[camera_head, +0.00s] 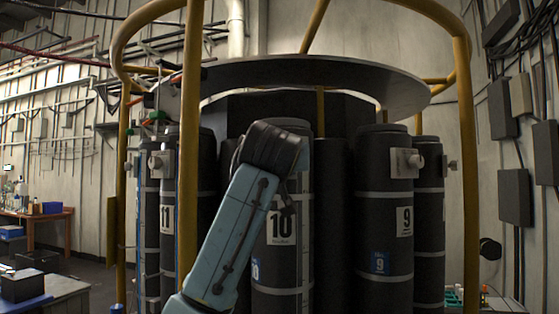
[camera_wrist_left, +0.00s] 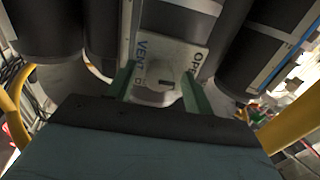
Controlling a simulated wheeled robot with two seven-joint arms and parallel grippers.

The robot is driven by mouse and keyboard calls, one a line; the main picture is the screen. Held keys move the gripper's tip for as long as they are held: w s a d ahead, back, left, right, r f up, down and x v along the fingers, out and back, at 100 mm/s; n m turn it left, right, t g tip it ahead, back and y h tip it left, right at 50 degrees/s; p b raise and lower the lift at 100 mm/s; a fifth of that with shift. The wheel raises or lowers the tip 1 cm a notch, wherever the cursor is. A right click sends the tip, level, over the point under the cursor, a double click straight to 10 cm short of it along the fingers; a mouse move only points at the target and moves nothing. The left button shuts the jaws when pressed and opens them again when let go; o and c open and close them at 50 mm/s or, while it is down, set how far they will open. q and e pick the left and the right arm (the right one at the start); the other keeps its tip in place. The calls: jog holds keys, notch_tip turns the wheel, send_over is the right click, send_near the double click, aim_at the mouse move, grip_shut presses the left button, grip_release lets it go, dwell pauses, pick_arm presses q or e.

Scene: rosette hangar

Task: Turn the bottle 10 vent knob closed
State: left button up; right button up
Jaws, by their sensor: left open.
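Bottle 10 (camera_head: 275,303) is a dark upright cylinder in the middle of the head view, with a white "10" label. My left arm crosses in front of it and hides its upper part, the vent knob and my left gripper there. In the left wrist view the pale vent knob (camera_wrist_left: 155,95) shows below a white plate (camera_wrist_left: 175,50) lettered "VENT" and "OP…". My left gripper (camera_wrist_left: 159,72) is open, with its two green fingers on either side of the knob. I cannot tell whether they touch it. My right gripper is in neither view.
Bottle 9 (camera_head: 385,240) stands to the right with its pale knob (camera_head: 407,163), bottle 11 (camera_head: 150,225) to the left. A yellow tube frame (camera_head: 190,120) surrounds the bottles, under a round grey plate (camera_head: 300,72). Benches stand at the far left.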

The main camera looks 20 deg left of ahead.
pick_arm(q)
jog(key=c, duration=1)
jog(key=shift+m, duration=0.4)
jog(key=shift+a+r+m+p, duration=0.1)
jog(key=shift+m+p, duration=2.6)
jog(key=shift+m, duration=1.6)
jog(key=shift+r+m+p, duration=0.1)
jog(key=shift+m+p, duration=2.6)
jog(key=shift+m, duration=1.6)
jog(key=shift+f, duration=0.1)
jog(key=o, duration=1)
